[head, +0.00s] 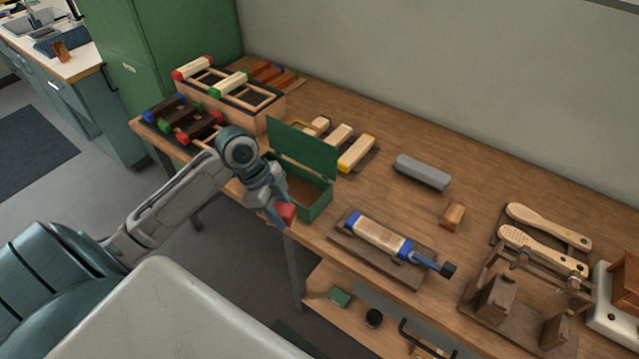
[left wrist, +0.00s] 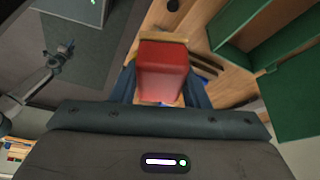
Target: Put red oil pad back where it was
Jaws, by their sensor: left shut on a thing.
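My left gripper (head: 280,211) is shut on the red oil pad (head: 286,212), a small red block. It holds the pad in front of the green box, near the table's front edge. In the left wrist view the pad (left wrist: 162,72) sits between the blue fingers, with a tan strip along its far end. The green box (head: 318,203) stands open on the table with its lid raised at the back. Its brown inside shows no pad in the part I can see. My right gripper is not in view.
Wooden racks (head: 240,95) with coloured-ended pieces stand to the left. Behind are several brush blocks (head: 355,152) and a grey block (head: 422,172). Brushes and a wooden fixture (head: 497,295) are at right.

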